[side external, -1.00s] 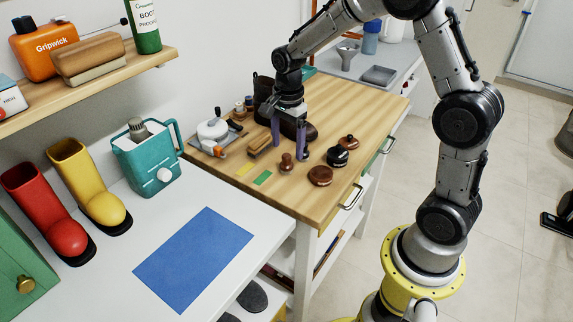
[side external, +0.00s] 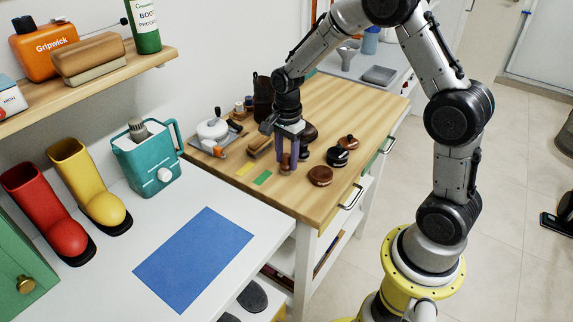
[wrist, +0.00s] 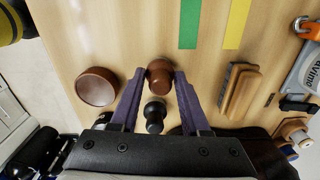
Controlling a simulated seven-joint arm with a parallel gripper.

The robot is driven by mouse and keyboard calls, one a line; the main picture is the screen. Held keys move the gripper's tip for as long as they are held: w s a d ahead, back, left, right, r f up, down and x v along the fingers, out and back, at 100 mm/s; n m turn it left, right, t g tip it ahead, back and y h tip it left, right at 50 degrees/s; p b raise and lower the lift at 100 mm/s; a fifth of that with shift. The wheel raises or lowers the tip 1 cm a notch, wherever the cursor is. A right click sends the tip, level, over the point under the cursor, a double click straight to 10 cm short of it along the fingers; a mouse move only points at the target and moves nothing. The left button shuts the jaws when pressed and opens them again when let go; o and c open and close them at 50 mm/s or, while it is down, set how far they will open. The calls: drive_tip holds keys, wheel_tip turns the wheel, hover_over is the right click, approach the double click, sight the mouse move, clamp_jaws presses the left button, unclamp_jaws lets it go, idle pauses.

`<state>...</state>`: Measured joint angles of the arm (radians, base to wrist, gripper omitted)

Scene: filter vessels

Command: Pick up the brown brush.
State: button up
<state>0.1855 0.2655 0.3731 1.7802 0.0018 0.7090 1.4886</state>
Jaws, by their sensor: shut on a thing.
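The brown brush (side external: 285,163) is a small piece with a round knob, standing on the wooden worktop. It also shows in the wrist view (wrist: 160,76), between my fingertips. My gripper (side external: 287,168) points down with its purple fingers on either side of the brush and is shut on it. In the wrist view my gripper (wrist: 158,80) has a fingertip against each side of the knob. The fingers partly hide the brush in the side view. I see no clear gap between brush and worktop.
A black knobbed piece (wrist: 155,116) stands close by, between my fingers and the palm. A brown round tin (side external: 320,176) and black tin (side external: 337,156) are to the right. A wooden block brush (wrist: 240,92), green strip (side external: 263,178) and yellow strip (side external: 244,169) lie left in the side view.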

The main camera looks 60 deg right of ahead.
clamp_jaws()
drive_tip(key=shift+r, duration=0.1)
drive_tip(key=shift+r, duration=0.55)
drive_tip(key=s+a+r, duration=0.2)
drive_tip(key=s+r, duration=0.9)
drive_tip(key=s, duration=0.2)
drive_tip(key=shift+s+a+r, duration=0.3)
drive_tip(key=shift+s+r, duration=0.05)
drive_tip(key=shift+s, duration=0.05)
